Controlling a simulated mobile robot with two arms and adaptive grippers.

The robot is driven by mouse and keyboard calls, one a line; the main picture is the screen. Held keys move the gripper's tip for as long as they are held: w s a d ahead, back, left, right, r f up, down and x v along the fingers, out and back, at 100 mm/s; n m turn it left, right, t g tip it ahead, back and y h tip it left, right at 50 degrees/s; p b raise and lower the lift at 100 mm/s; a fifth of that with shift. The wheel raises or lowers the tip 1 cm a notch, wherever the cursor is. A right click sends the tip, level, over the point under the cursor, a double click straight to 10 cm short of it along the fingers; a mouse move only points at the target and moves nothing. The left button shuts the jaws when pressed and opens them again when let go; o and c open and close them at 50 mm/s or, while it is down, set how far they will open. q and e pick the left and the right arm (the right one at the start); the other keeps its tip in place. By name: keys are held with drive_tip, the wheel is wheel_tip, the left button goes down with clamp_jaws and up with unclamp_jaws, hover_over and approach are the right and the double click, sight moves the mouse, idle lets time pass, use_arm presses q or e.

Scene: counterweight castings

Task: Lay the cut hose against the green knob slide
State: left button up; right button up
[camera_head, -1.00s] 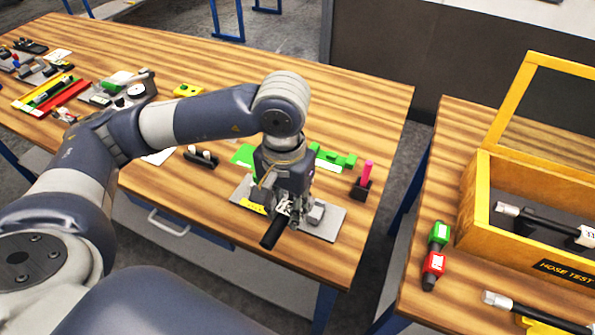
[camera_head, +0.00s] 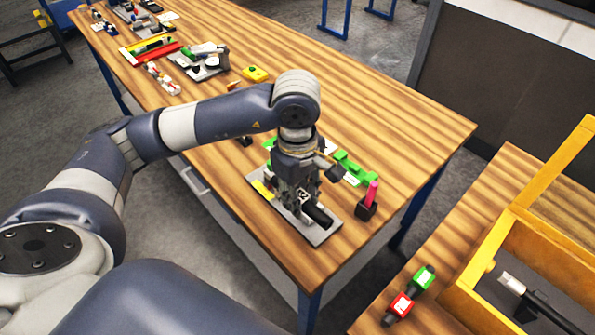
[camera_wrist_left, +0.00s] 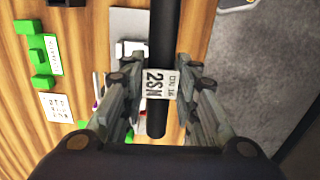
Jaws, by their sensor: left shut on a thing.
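My left gripper (camera_head: 299,205) is shut on the cut hose (camera_head: 319,214), a black tube with a white label marked 2SN. In the left wrist view the hose (camera_wrist_left: 162,40) runs up and down the picture between the fingers. It is over or beside a grey plate (camera_head: 265,200) with a yellow label; contact cannot be told. Green raised blocks (camera_head: 352,168) with a white label stand just behind the plate, and show at the left of the wrist view (camera_wrist_left: 40,55). I cannot tell which part is the green knob slide. My right gripper is not in view.
A dark holder with a pink upright piece (camera_head: 370,195) stands right of the plate. A yellow block (camera_head: 255,73) and other fixtures (camera_head: 200,62) lie farther back. A second table at the right holds a yellow-framed box (camera_head: 470,290).

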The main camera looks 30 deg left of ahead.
use_arm(q)
drive_tip(key=shift+w+r+n, duration=0.1)
drive_tip(key=shift+w+n, duration=0.15)
drive_tip(key=shift+n, duration=0.75)
drive_tip(key=shift+w+d+n+p, duration=0.2)
drive_tip(key=shift+n+p, duration=0.1)
drive_tip(key=shift+n, duration=0.5)
drive_tip(key=n, duration=0.3)
drive_tip(key=shift+w+a+n+p, duration=0.15)
drive_tip(key=shift+w+n+p, duration=0.15)
drive_tip(key=shift+w, duration=0.1)
drive_tip(key=w+a+f+n+p, duration=0.1)
drive_tip(key=w+n+p, duration=0.1)
drive_tip(key=n, duration=1.2)
drive_tip(key=w+a+f+n+p, duration=0.1)
drive_tip(key=w+a+n+p, duration=0.1)
drive_tip(key=n, duration=1.2)
drive_tip(key=shift+w+a+f, duration=0.2)
drive_tip(key=shift+a, duration=0.05)
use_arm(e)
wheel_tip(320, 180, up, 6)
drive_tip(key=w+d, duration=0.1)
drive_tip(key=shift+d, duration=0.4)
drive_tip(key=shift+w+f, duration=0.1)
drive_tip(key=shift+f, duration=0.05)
